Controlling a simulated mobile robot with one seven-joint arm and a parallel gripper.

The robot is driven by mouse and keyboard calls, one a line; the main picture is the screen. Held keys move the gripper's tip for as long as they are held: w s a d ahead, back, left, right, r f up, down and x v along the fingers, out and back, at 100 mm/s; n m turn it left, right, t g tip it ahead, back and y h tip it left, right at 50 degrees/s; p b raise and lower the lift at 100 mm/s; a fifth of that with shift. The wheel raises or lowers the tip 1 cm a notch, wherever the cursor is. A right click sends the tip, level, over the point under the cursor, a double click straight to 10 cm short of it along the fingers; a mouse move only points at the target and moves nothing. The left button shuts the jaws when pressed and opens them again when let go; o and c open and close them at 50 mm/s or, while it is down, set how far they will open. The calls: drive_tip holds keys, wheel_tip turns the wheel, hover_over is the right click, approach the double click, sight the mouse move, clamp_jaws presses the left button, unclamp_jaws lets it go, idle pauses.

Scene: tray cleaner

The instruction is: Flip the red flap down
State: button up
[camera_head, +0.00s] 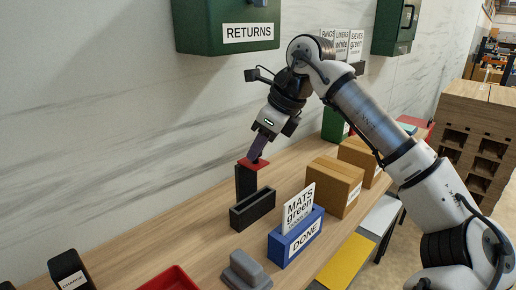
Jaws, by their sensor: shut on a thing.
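The red flap (246,165) is a small red plate on top of a black upright post (245,183) on the wooden bench. It looks about level. My gripper (257,159) reaches down from the upper right to the flap, and its fingertips are at the flap. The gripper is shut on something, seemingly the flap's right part. The fingers hide the exact contact.
A black open box (253,209) stands in front of the post. A blue DONE box (296,238) with a card, cardboard boxes (334,186), a grey block (246,272) and a red tray (172,279) are nearby. A green RETURNS box (227,27) hangs above.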

drive_tip(key=shift+s+d+f+b, duration=0.1)
drive_tip(key=shift+f+b, duration=0.25)
drive_tip(key=shift+r+t+y, duration=0.2)
drive_tip(key=shift+t+y, duration=0.1)
drive_tip(key=o, duration=1)
drive_tip(key=v, duration=1.3)
drive_tip(key=shift+s+d+r, duration=0.1)
drive_tip(key=shift+d+r, duration=0.1)
drive_tip(key=shift+r, duration=0.15)
